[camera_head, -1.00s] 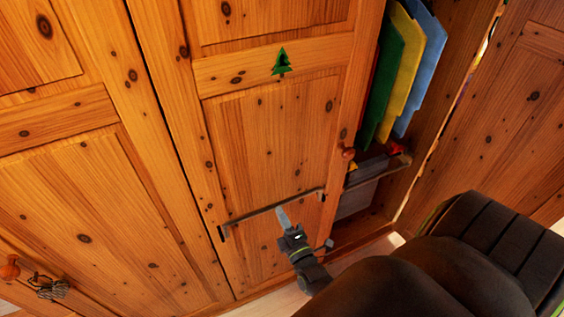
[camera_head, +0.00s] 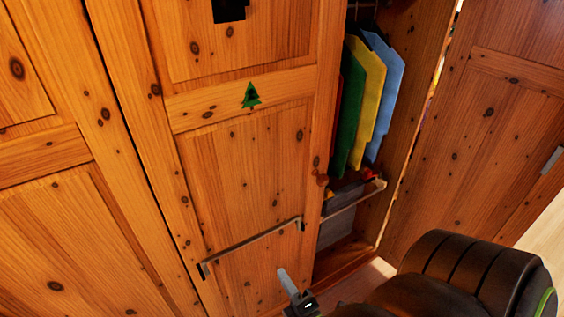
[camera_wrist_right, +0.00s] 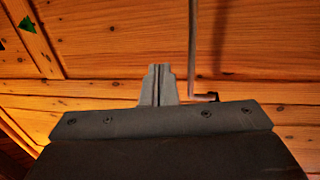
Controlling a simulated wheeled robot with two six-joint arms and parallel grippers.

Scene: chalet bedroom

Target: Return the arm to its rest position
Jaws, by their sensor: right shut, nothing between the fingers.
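My right gripper (camera_head: 283,273) shows at the bottom centre of the head view. It is below the long metal bar handle (camera_head: 250,246) on the wooden wardrobe door (camera_head: 240,170) and looks apart from it. In the right wrist view its fingers (camera_wrist_right: 158,72) are together with nothing between them. The bar handle (camera_wrist_right: 193,45) is just right of the fingers there. The dark upper part of my right arm fills the lower right of the head view. My left gripper is not in view.
The wardrobe is open to the right of the door, with green, yellow and blue clothes (camera_head: 367,105) hanging inside. A low shelf rail (camera_head: 355,200) crosses the opening.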

